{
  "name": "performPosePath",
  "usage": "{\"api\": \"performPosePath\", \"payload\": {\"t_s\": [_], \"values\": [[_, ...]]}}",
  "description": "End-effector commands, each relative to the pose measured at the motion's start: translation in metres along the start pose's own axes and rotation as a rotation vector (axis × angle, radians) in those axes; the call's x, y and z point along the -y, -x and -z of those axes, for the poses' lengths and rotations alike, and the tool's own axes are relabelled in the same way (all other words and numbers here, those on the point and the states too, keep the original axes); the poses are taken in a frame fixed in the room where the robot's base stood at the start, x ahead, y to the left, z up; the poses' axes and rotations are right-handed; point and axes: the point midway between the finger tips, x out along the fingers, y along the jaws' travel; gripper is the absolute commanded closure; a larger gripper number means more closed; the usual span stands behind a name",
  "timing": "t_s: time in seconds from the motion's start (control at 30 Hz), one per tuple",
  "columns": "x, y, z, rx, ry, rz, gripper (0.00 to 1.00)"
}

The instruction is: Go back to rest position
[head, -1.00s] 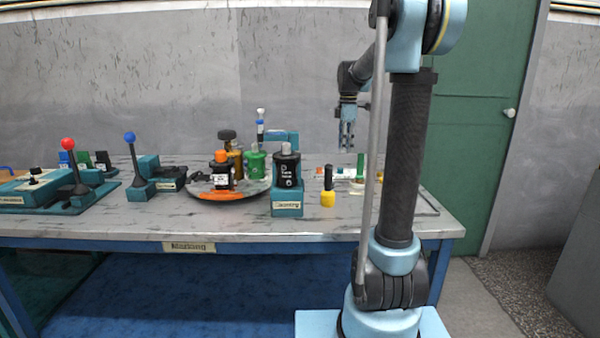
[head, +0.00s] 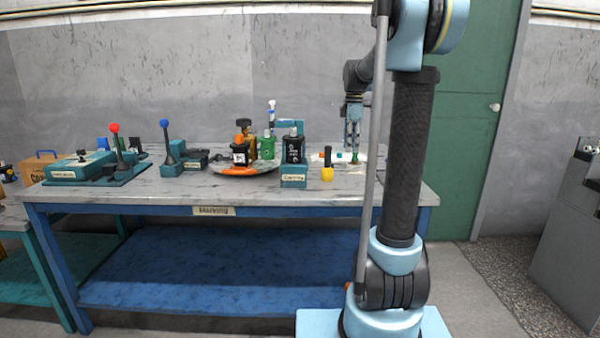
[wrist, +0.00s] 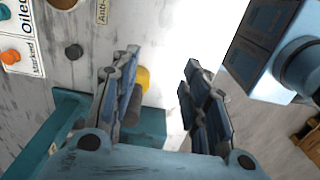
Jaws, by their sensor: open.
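My gripper (head: 353,152) hangs pointing down above the right part of the marking table (head: 120,208) in the head view. In the wrist view my gripper (wrist: 158,88) has its two fingers apart, with nothing between them that it grips. A yellow-based item with a black top (head: 327,173) stands on the table left of the gripper. A black bottle (head: 293,150) stands on a teal block labelled "Cleaning" (head: 293,179). My arm's column hides part of the table's right end.
A round tray (head: 268,168) holds several bottles. Levers with red (head: 114,128) and blue (head: 164,123) knobs stand further left. A green door (head: 470,130) is behind my arm. Floor at the right (head: 500,270) is clear up to a grey cabinet (head: 570,225).

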Motion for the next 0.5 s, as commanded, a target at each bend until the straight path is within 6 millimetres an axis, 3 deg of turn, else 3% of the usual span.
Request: {"api": "performPosePath", "payload": {"t_s": [0.07,0.5], "values": [[0.001,0.000,0.000,0.000,-0.002,0.000,0.58],[0.054,-0.005,0.004,-0.002,-0.186,-0.026,0.58]]}}
